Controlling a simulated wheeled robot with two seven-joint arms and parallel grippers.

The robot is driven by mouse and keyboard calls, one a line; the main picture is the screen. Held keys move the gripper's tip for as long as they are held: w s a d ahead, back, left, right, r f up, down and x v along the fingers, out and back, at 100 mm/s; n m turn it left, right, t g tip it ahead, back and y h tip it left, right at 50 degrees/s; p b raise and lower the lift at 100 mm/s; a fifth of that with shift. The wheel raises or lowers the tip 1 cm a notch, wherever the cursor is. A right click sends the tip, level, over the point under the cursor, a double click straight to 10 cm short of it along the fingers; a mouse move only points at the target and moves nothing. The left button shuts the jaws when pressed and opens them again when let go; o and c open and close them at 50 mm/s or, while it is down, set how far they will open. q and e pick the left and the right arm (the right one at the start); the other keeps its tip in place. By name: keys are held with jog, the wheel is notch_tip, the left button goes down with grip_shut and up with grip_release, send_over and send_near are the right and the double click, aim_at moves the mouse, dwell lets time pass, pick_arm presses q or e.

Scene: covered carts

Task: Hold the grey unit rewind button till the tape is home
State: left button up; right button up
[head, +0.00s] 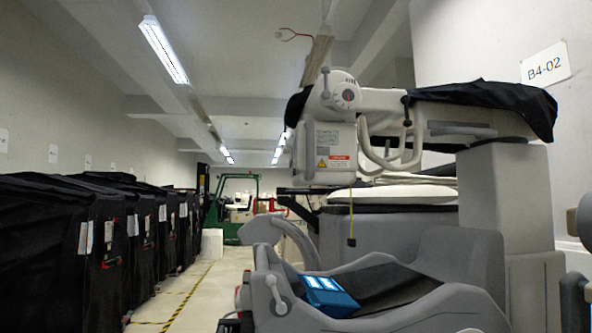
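A large grey unit (505,200) stands at the right, with a pale arm and head (330,125) on top and a grey base with a dark sloping top. A small panel with lit blue screens (328,297) sits on the lower front part. I cannot make out a rewind button on it. A thin yellow strip or cord (351,228) hangs below the head; I cannot tell whether it is the tape. Neither of my grippers is in view.
A row of black covered carts (60,250) lines the left wall. A green forklift (232,207) stands at the back. An aisle floor (205,290) with yellow-black marking lies between carts and unit. A sign (544,64) reads B4-02.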

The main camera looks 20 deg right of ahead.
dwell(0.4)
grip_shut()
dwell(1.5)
